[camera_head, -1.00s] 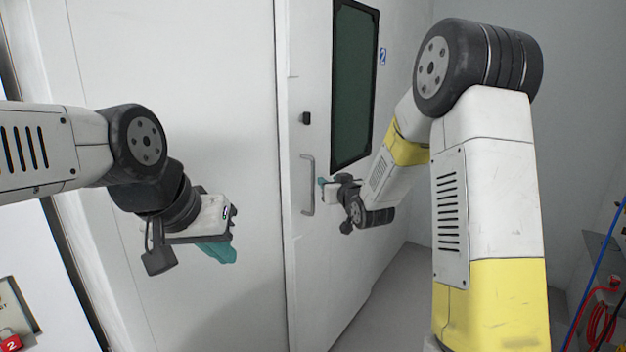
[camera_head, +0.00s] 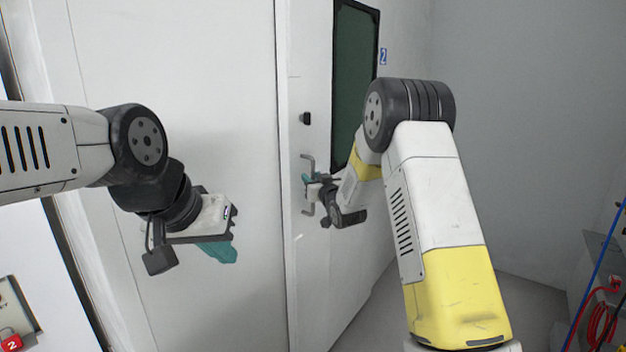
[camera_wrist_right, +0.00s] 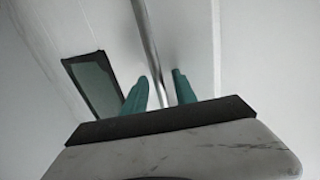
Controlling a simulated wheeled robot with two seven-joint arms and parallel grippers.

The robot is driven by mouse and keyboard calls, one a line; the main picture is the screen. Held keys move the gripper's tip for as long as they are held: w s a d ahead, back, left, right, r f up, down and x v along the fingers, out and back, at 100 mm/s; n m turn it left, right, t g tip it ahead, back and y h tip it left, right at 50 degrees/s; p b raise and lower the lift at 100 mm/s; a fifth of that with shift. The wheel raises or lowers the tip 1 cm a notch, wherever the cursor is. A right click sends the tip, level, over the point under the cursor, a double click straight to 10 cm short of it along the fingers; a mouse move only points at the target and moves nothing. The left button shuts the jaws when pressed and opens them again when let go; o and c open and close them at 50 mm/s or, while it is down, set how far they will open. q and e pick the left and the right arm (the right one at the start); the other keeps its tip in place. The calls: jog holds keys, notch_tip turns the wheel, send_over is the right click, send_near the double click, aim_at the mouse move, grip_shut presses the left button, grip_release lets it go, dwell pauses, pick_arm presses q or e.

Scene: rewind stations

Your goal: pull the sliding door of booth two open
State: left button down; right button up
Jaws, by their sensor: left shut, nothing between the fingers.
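The sliding door (camera_head: 350,270) of booth two is white, with a dark window (camera_head: 354,70) and a blue "2" sign (camera_head: 383,56) beside it. Its upright grey bar handle (camera_head: 309,208) is near the door's left edge. My right gripper (camera_head: 308,181) is at the handle's middle. In the right wrist view the bar (camera_wrist_right: 146,36) runs between the two teal fingers (camera_wrist_right: 160,76), with a gap visible on each side, so the gripper is open around it. My left gripper (camera_head: 226,254) is shut and empty in front of the white wall panel, left of the door.
A small dark knob (camera_head: 305,118) sits above the handle. Red and blue cables (camera_head: 598,320) lie by a grey box at the lower right. Grey floor is clear right of the door.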

grip_shut()
dwell(1.4)
